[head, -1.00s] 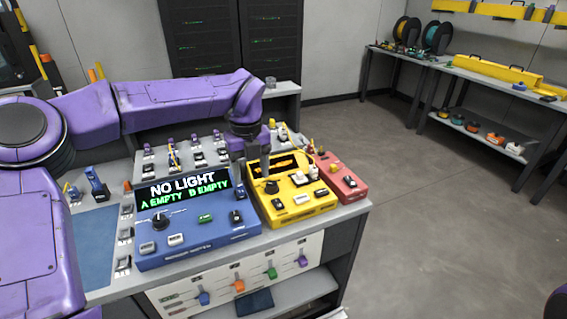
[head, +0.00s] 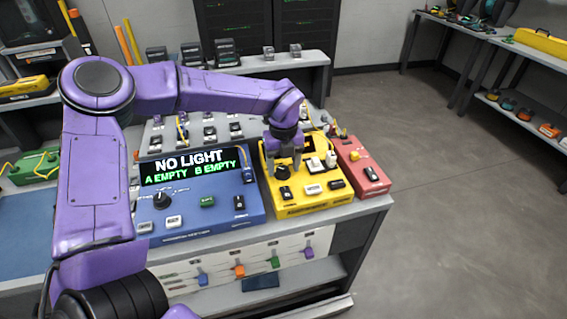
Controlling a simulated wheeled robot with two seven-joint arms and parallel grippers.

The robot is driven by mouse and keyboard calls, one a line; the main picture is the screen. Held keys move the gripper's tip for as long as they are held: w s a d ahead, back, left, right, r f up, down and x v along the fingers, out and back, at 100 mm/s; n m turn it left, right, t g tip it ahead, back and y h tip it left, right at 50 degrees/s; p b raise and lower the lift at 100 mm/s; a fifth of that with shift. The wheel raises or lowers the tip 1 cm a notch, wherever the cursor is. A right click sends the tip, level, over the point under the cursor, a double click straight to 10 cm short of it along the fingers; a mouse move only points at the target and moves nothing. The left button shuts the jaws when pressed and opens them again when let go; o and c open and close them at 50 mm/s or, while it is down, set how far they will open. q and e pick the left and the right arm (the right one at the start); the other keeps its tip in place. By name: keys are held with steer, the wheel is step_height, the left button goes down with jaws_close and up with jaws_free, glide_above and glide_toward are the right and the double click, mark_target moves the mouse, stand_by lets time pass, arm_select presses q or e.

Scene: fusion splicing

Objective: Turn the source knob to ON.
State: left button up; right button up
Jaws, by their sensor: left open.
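My left gripper (head: 285,150) hangs fingers down over the yellow box (head: 310,206), just behind the black knob (head: 283,172) on its top. The gripper is open, and I cannot tell whether it touches the knob. A blue box (head: 216,215) stands to the left, with another black knob (head: 161,200) on its face. Its display (head: 193,166) reads "NO LIGHT, A EMPTY, B EMPTY". The knob labels are too small to read, so I cannot tell which one is the source knob. My right gripper is out of view.
A red box (head: 367,177) with a yellow knob stands right of the yellow one. Several small devices fill the bench behind the boxes. A panel with coloured sliders (head: 238,259) is below the bench's front edge. The floor (head: 460,220) on the right is clear.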

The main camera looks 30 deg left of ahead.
arm_select(q)
steer(key=shift+s+r, duration=0.1)
steer(key=shift+s, duration=0.25)
steer(key=shift+w, duration=0.15)
steer(key=c, duration=1)
steer(key=shift+c, duration=0.2)
steer(key=m+p, duration=0.2)
steer(key=m, duration=0.1)
steer(key=shift+r+m+p, duration=0.1)
steer(key=shift+m+p, duration=0.2)
steer(key=shift+p, duration=0.05)
steer(key=m+p, duration=0.3)
steer(key=m, duration=0.2)
steer(key=m+p, duration=0.3)
steer(key=m, duration=0.2)
steer(key=shift+w+m+p, duration=0.1)
steer(key=shift+m+p, duration=1.1)
steer(key=shift+m, duration=1)
